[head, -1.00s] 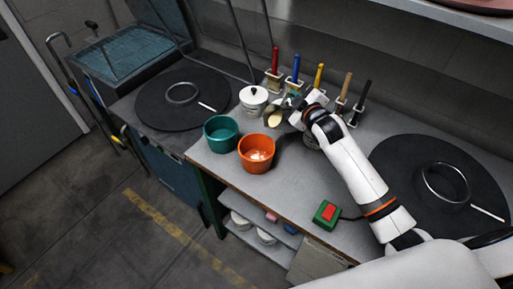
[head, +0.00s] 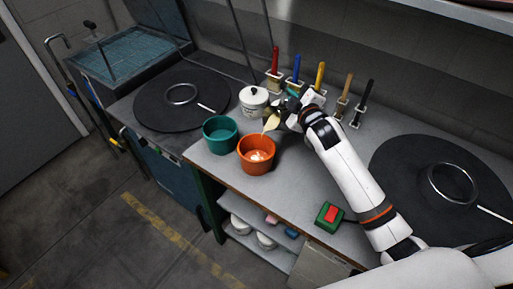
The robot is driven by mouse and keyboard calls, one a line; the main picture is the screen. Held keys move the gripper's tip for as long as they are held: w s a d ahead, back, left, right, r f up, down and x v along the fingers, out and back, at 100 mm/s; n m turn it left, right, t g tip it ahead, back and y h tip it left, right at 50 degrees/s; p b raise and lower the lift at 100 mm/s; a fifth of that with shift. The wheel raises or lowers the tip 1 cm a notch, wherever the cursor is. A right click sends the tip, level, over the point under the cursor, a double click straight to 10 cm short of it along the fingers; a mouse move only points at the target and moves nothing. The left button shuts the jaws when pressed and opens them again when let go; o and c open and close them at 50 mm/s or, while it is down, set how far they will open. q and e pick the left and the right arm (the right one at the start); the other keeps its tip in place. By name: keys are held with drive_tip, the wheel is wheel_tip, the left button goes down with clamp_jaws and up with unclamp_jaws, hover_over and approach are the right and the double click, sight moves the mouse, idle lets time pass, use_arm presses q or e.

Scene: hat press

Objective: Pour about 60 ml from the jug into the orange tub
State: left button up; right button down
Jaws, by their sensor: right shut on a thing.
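The orange tub (head: 256,165) stands upright near the front edge of the bench, with a pale patch visible inside. My right gripper (head: 281,112) is shut on the jug (head: 271,121), just behind and to the right of the tub. The jug is tilted, its cream-coloured mouth end pointing down and left toward the tub's rim. The gripper hides much of the jug. My left gripper is out of view.
A teal tub (head: 220,146) stands beside the orange one. A white lidded pot (head: 253,101) is behind the tubs. Several upright coloured-handled tools (head: 319,77) line the back. A red-and-green switch box (head: 329,215) sits at the front. Black round mats (head: 438,190) lie either side.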

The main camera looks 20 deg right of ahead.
drive_tip(key=shift+a+r, duration=0.1)
drive_tip(key=shift+a, duration=0.1)
drive_tip(key=shift+s+a+n+t+b, duration=0.25)
drive_tip(key=shift+a+n+b, duration=0.35)
drive_tip(key=shift+b, duration=0.65)
idle(1.3)
